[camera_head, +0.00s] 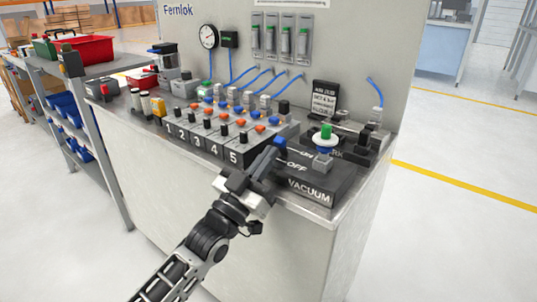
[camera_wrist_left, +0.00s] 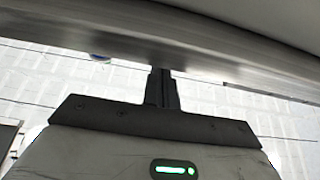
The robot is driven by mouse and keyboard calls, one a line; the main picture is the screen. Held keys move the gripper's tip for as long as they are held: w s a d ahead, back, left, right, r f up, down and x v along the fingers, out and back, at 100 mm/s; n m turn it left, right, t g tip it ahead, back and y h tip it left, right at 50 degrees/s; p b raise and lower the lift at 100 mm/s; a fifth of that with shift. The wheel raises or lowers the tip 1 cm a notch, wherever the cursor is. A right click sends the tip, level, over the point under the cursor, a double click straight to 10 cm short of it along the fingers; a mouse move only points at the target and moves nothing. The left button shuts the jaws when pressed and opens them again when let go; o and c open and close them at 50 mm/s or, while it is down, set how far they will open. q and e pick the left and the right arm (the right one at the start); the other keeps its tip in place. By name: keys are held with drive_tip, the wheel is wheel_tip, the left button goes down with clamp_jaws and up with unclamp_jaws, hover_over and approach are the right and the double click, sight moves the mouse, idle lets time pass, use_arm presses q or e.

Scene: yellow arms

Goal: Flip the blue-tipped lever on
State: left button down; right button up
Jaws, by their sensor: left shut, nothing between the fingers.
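The blue-tipped lever (camera_head: 281,143) sits at the left end of the black VACUUM box (camera_head: 318,180), which is marked ON and OFF. Its blue end shows beside the ON mark; the lower part of the lever is largely hidden by my gripper. My left gripper (camera_head: 268,158) reaches in from below, shut and empty, with its fingertips right by the lever. I cannot tell whether they touch it. In the left wrist view the shut fingers (camera_wrist_left: 162,88) point at a grey metal edge, and the lever cannot be made out.
The numbered switch block (camera_head: 215,140) with orange and blue knobs stands just left of the gripper. A green-topped valve (camera_head: 326,132) and black fittings stand behind the VACUUM box. Gauge (camera_head: 208,37) and hoses are on the back panel. The floor at right is clear.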

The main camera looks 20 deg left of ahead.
use_arm(q)
drive_tip(key=shift+w+d+r, duration=0.1)
drive_tip(key=shift+w+r, duration=0.1)
drive_tip(key=shift+w, duration=0.15)
